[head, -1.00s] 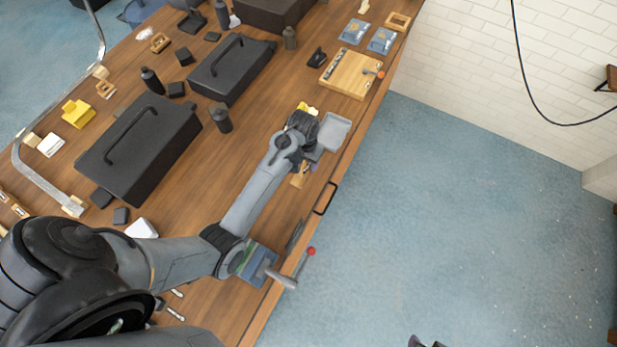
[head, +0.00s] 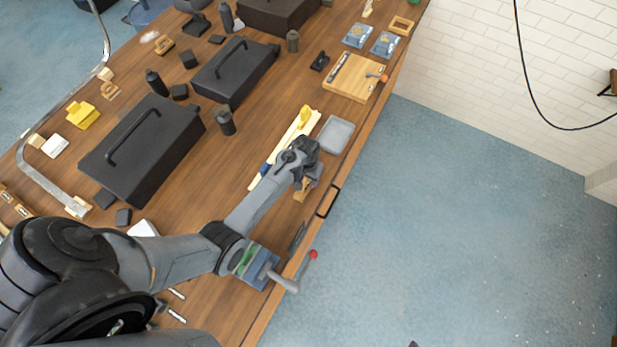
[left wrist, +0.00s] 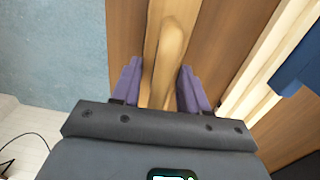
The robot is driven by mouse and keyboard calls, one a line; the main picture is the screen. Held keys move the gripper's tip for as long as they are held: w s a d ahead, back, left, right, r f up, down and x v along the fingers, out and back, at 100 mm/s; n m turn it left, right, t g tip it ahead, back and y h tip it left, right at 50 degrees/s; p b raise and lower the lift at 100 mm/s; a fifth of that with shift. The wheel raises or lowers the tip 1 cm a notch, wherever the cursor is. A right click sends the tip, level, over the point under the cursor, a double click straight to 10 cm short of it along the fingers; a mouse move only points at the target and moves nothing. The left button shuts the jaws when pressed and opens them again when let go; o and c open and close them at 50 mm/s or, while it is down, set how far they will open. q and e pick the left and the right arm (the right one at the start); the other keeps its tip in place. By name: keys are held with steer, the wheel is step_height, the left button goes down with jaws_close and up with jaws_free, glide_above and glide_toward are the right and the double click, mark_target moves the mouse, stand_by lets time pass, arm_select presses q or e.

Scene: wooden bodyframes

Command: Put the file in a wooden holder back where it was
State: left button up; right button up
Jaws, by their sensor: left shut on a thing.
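The file's wooden holder (left wrist: 168,55) is a light wooden piece with a rounded grip. It lies between the purple fingers of my left gripper (left wrist: 160,85) in the left wrist view, and the gripper is shut on it. In the head view, the left gripper (head: 308,180) is low by the bench's front edge, with part of the wooden holder (head: 300,194) showing below it. The file's metal is not clearly visible. I cannot tell whether the holder touches the bench. My right gripper is not visible.
A pale wooden bar (head: 274,161) with yellow and blue parts lies beside the gripper. A grey tray (head: 336,134) is just beyond it. A vise (head: 256,264) with a red-tipped lever stands nearer. Black toolboxes (head: 142,147) stand farther left.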

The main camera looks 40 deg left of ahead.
arm_select(q)
steer(key=shift+f, duration=0.1)
steer(key=o, duration=1.2)
